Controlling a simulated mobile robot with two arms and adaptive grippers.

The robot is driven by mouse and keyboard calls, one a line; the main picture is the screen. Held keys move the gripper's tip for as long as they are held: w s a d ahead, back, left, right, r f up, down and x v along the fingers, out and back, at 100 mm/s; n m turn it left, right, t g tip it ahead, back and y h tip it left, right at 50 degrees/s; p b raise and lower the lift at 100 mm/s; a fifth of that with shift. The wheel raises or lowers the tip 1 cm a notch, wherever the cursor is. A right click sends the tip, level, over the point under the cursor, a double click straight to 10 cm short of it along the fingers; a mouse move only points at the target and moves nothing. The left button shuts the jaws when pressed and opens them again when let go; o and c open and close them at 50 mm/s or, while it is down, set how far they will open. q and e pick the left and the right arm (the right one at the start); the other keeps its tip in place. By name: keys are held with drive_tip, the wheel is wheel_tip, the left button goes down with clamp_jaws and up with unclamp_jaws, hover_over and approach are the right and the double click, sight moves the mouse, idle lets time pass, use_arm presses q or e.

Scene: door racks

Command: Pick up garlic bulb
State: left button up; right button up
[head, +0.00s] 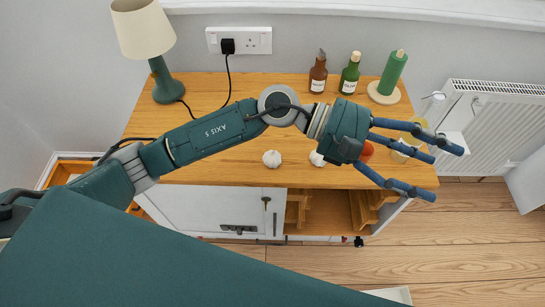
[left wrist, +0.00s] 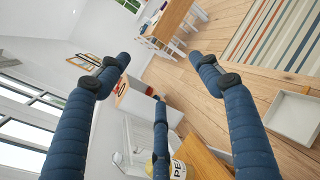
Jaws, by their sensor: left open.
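A white garlic bulb (head: 272,159) sits on the wooden cabinet top (head: 215,172), below my left forearm in the head view. My right gripper is not in view.
A lamp (head: 145,35) stands at the back left. A red item (head: 367,151) and yellowish jars are partly behind my fingers. A radiator (head: 495,115) is at right.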

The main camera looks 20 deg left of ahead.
use_arm(q)
drive_tip(key=w+a+f+m+y, duration=0.1)
drive_tip(key=a+f+m+y, duration=0.35)
drive_tip(key=f, duration=0.35)
drive_tip(key=m+t+y, duration=0.1)
drive_tip(key=m+y, duration=0.4)
drive_tip(key=y, duration=0.7)
hover_over(272, 152)
wheel_tip(272, 152, down, 8)
drive_tip(key=shift+d+f, duration=0.15)
drive_tip(key=shift+f, duration=0.05)
wheel_tip(272, 152, down, 5)
drive_tip(key=shift+r+p, duration=0.2)
drive_tip(key=shift+p, duration=0.2)
wheel_tip(272, 152, down, 5)
drive_tip(key=shift+r+p, duration=0.1)
drive_tip(key=shift+p, duration=0.75)
drive_tip(key=shift+f, duration=0.45)
drive_tip(key=shift+c, duration=0.2)
drive_tip(key=c, duration=1.1)
